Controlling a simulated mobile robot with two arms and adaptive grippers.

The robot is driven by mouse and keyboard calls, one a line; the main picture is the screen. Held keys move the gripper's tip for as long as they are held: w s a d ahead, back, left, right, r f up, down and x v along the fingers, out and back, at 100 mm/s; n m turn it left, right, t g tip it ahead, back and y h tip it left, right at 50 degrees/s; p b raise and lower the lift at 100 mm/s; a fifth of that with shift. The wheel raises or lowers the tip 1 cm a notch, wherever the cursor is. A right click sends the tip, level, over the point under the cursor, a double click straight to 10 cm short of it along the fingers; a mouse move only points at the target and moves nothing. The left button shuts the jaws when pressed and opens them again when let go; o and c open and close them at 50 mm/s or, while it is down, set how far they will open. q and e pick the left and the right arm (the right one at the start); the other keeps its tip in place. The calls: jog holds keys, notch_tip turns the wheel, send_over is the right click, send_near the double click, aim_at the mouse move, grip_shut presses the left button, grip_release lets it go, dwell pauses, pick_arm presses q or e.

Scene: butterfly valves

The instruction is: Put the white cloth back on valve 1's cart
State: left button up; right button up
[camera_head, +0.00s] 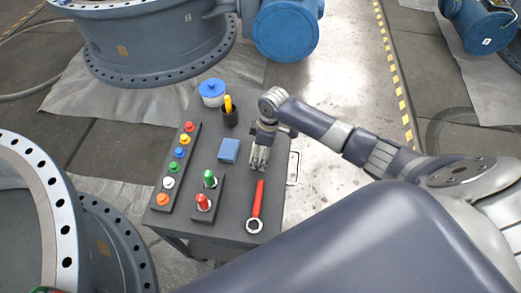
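A dark grey cart (200,222) stands in the middle of the head view, beside large blue-grey valve bodies. I cannot tell from a label whether it is valve 1's cart. I cannot make out a white cloth on the cart or elsewhere. My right gripper (260,158) points down over the cart's right side, between a blue block (229,150) and a red wrench (256,204). Its fingers look close together; whether they are shut or hold anything is unclear.
A flanged valve (50,205) stands close at left. Floor is open at right.

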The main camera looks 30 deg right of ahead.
notch_tip(320, 180, up, 12)
jog(key=s+d, duration=0.1)
jog(key=shift+d, duration=0.2)
dwell(0.7)
